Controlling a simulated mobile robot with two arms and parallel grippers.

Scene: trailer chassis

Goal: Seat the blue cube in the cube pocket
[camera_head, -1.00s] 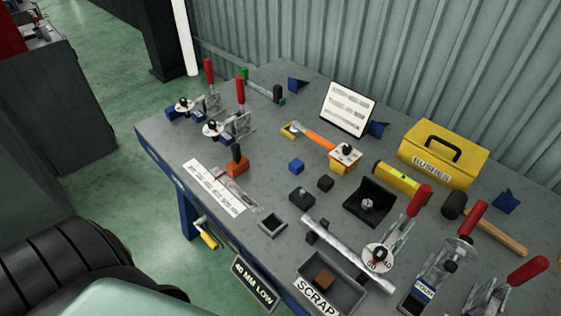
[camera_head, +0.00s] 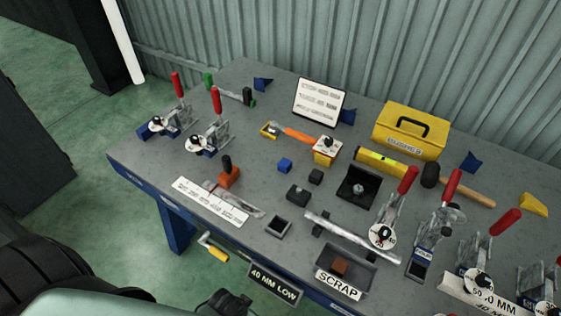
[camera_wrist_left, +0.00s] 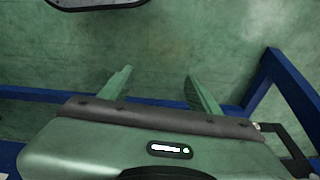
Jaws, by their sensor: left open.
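The blue cube (camera_head: 285,165) sits on the grey workbench top (camera_head: 150,157), near its middle, in the head view. A small dark square open-topped holder (camera_head: 278,226) stands at the bench's front edge and looks like the cube pocket; it appears empty. My left gripper (camera_wrist_left: 158,76) is open and empty in the left wrist view, over green floor with blue bench frame nearby. It is away from the cube, which that view does not show. My right gripper is not in view.
Toggle clamps with red handles (camera_head: 217,101) stand at left and right. A scrap tray (camera_head: 340,267) holds a brown cube. A yellow toolbox (camera_head: 411,130) stands behind.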

